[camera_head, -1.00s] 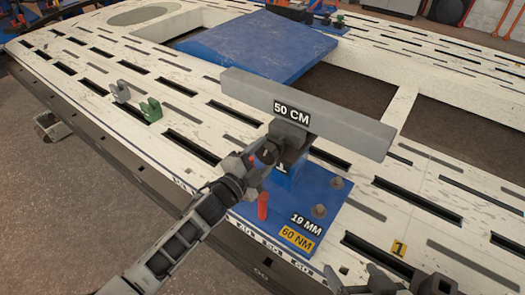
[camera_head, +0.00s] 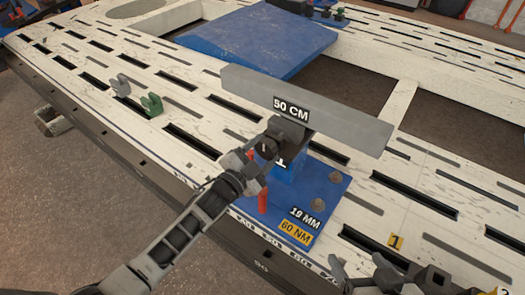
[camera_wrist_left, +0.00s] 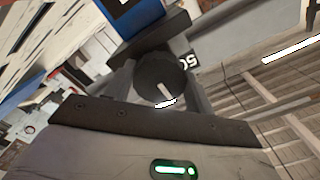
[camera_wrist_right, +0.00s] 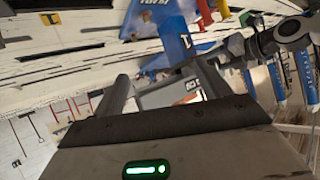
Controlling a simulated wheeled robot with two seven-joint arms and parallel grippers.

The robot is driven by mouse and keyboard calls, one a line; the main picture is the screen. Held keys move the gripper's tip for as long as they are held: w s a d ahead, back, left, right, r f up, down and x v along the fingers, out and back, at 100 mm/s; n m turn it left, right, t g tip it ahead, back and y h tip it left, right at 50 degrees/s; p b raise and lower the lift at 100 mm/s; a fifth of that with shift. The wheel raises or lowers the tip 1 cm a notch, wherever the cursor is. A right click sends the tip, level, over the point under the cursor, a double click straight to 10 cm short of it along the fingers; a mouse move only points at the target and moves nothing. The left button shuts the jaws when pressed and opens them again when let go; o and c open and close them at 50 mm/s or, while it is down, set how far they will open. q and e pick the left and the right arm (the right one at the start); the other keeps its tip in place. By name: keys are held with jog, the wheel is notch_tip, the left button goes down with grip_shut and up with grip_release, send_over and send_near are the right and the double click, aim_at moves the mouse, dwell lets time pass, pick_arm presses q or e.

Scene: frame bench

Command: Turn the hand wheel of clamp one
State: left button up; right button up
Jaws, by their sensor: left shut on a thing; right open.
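Clamp one has a blue base plate (camera_head: 325,188) with a blue post marked 1 and a long grey beam (camera_head: 345,118) labelled 50 CM on top. Its hand wheel (camera_head: 268,148) is a dark round knob on the near side of the post, partly hidden by my left gripper (camera_head: 258,157). In the left wrist view the wheel (camera_wrist_left: 158,80) shows a pale mark on its face and sits between the fingers, which are shut on it. My right gripper (camera_head: 385,272) is open and empty at the lower right, apart from the clamp; its fingers also show in the right wrist view (camera_wrist_right: 160,88).
A red upright piece (camera_head: 263,201) stands close below my left gripper. A yellow tag marked 1 (camera_head: 396,241) lies on the slotted white bench (camera_head: 440,210). Green (camera_head: 152,104) and grey (camera_head: 121,86) brackets stand to the left. A blue panel (camera_head: 260,45) lies behind.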

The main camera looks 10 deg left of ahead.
pick_arm(q)
jog(key=o, duration=1)
pick_arm(e)
jog(key=shift+f, duration=0.15)
pick_arm(q)
jog(key=p+v, duration=0.2)
jog(key=v, duration=1.4)
pick_arm(e)
jog(key=shift+t, duration=0.5)
jog(key=r, duration=0.2)
jog(key=d+r, duration=0.1)
jog(key=r, duration=0.1)
jog(key=shift+s+r, duration=0.15)
pick_arm(q)
jog(key=s+d+r+n+g+y+p, duration=0.3)
jog(key=s+r+n+g+p, duration=0.3)
jog(key=s+r+n+p, duration=0.2)
jog(key=s+d+n+p, duration=0.1)
jog(key=n+p, duration=0.1)
jog(key=n, duration=0.1)
jog(key=shift+d+r+p, duration=0.2)
jog(key=shift+r+p, duration=0.1)
jog(key=shift+p, duration=0.05)
pick_arm(e)
jog(key=shift+g+h, duration=0.5)
jog(key=shift+g, duration=0.1)
jog(key=r, duration=0.4)
jog(key=shift+s+d+r, duration=0.2)
jog(key=shift+d+r, duration=0.05)
jog(key=shift+d, duration=0.15)
